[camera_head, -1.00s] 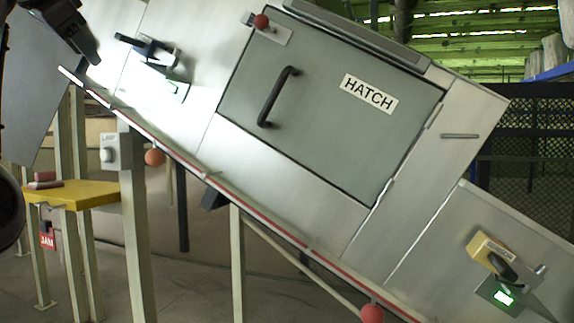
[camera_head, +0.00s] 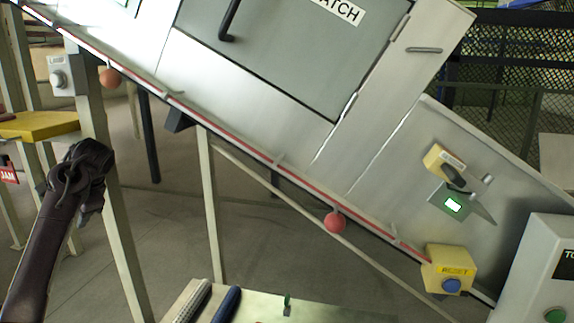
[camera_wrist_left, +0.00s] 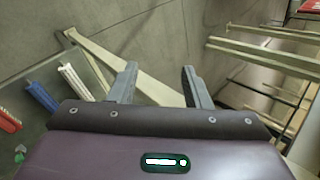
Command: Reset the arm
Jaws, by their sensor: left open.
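My left arm rises from the lower left corner of the head view. Its gripper (camera_head: 86,168) is in front of the left support post, over the floor area. In the left wrist view the two fingers of the left gripper (camera_wrist_left: 159,84) stand wide apart with nothing between them. Below them is grey floor with a pale beam. My right arm and gripper are not in view.
A tilted metal chute with a grey hatch door (camera_head: 290,60) crosses the head view. A yellow box labelled RESET (camera_head: 440,262) has a blue button. A table (camera_head: 330,312) with rods is at the bottom. A yellow stand (camera_head: 40,126) is left.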

